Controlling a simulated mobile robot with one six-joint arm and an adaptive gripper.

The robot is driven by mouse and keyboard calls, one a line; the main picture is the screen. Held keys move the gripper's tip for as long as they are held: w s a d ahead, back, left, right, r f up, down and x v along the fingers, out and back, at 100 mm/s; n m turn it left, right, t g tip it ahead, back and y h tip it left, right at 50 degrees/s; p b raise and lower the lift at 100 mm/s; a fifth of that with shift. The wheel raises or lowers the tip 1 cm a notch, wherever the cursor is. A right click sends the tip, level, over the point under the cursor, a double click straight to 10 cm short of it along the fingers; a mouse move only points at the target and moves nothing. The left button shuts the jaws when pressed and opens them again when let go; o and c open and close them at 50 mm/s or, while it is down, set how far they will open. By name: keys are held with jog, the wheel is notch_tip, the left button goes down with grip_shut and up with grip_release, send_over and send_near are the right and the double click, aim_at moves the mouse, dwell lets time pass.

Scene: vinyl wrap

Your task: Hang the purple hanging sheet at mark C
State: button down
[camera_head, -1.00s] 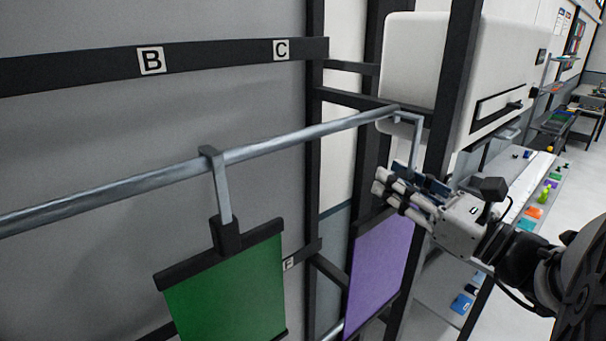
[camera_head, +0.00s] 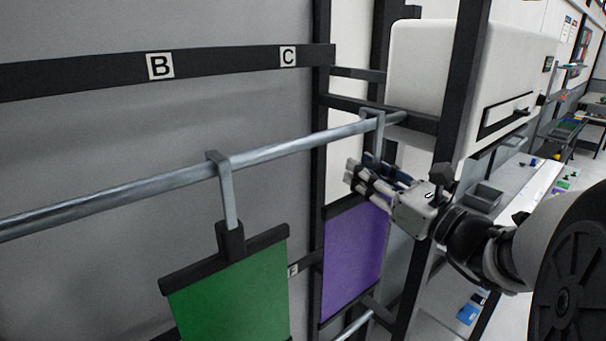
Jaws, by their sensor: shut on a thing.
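The purple hanging sheet (camera_head: 353,255) hangs upright below my gripper, with a dark bar along its top and a grey hook (camera_head: 378,135) above. My gripper (camera_head: 362,175) is shut on the sheet's hanger, below the hook. The hook's top appears at the right end of the metal rail (camera_head: 290,147); I cannot tell whether it rests on the rail or is in front of it. Mark C (camera_head: 288,56) is a white label on the dark beam behind and above the rail, left of the hook. The sheet's clamp is partly hidden by the fingers.
A green sheet (camera_head: 236,300) hangs from the rail on its own hook, below and right of mark B (camera_head: 160,66). Dark posts (camera_head: 462,90) and a white machine (camera_head: 425,70) stand at the right. The rail between the two hooks is clear.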

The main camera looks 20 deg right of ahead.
jog(key=shift+w+a+f+b, duration=0.25)
jog(key=shift+w+f+b, duration=0.15)
jog(key=shift+w, duration=0.3)
jog(key=shift+w+a+f+b, duration=0.25)
jog(key=shift+w+f+b, duration=0.15)
jog(key=shift+w, duration=0.3)
jog(key=c, duration=1.2)
grip_release()
